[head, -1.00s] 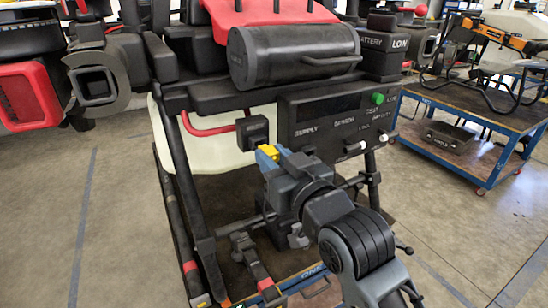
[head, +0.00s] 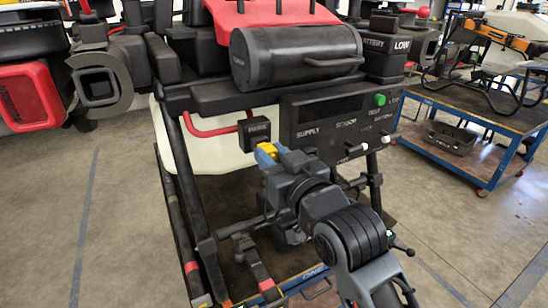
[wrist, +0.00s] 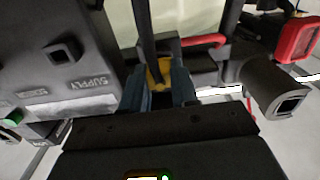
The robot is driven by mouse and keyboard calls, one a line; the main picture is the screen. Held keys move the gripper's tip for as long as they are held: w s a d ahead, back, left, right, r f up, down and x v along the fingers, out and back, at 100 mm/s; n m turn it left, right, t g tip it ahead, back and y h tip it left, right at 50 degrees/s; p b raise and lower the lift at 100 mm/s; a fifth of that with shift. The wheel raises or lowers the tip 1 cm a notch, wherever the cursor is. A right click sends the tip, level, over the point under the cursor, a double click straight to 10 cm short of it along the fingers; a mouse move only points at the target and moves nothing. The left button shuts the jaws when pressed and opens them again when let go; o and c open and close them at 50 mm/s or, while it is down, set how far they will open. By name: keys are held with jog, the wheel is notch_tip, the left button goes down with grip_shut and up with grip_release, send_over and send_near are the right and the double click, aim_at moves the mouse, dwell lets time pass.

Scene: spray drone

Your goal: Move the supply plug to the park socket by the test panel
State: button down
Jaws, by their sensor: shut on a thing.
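My gripper (head: 268,153) is shut on the yellow supply plug (wrist: 160,72), which sits between its blue fingers in the wrist view. In the head view, only a little yellow shows at the fingertips. A small black box (head: 254,132) with a red hose at its side stands just left of the test panel (head: 325,118). It looks like the park socket, but its label is too small to read. The plug is just below and right of this box; I cannot tell whether they touch. A square supply opening (wrist: 63,52) on the panel looks empty in the wrist view.
A black cylinder (head: 297,57) overhangs the panel. A dark frame leg (head: 195,190) stands left of my gripper. A grey nozzle-like part (wrist: 275,90) is at the right of the wrist view. A blue cart (head: 478,135) stands at the right, with open floor before it.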

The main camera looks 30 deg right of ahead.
jog(key=shift+w, duration=0.6)
jog(key=c, duration=1.1)
grip_release()
jog(key=o, duration=0.3)
jog(key=shift+s, duration=0.3)
jog(key=s+b, duration=0.1)
jog(key=s, duration=0.6)
jog(key=shift+s+b, duration=0.15)
jog(key=shift+b, duration=0.15)
jog(key=s+f+g, duration=0.2)
jog(key=s+f, duration=1.1)
jog(key=s, duration=0.4)
jog(key=shift+g, duration=0.6)
jog(key=s, duration=1.8)
jog(key=shift+s+f, duration=0.1)
jog(key=shift+f, duration=0.2)
